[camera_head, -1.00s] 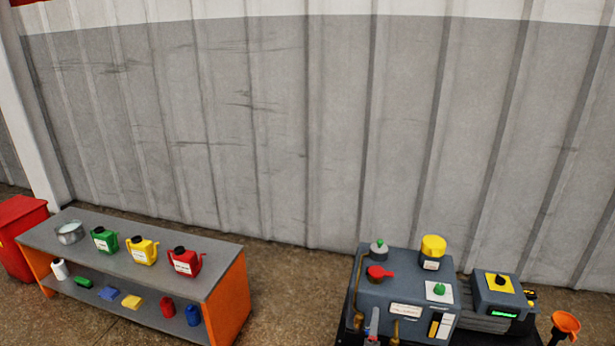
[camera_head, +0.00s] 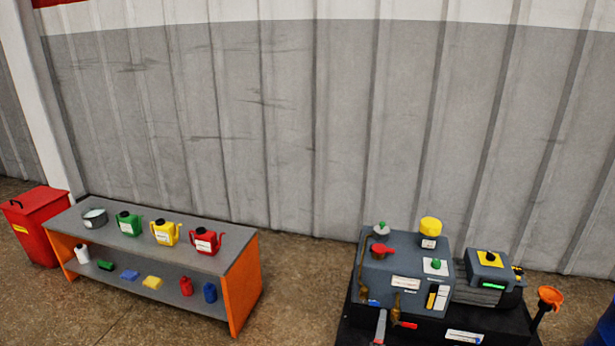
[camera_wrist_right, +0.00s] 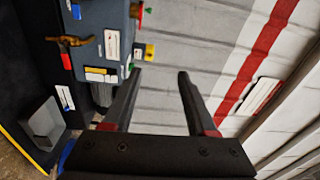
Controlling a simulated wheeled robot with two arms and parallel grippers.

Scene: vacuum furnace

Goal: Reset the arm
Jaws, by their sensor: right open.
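My right gripper (camera_wrist_right: 160,72) shows in the right wrist view. Its two black fingers, red at the base, are spread wide with nothing between them. Beyond them are a ribbed grey wall and the side of a blue-grey pump unit (camera_wrist_right: 103,18). I cannot make out the right gripper with certainty in the head view. My left gripper is in neither view.
The pump unit (camera_head: 405,262) stands on a black base (camera_head: 425,330) at the lower right, with an orange funnel (camera_head: 550,297) beside it. An orange-sided shelf (camera_head: 245,290) holds coloured cans at the left, next to a red bin (camera_head: 38,225). Floor between them is clear.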

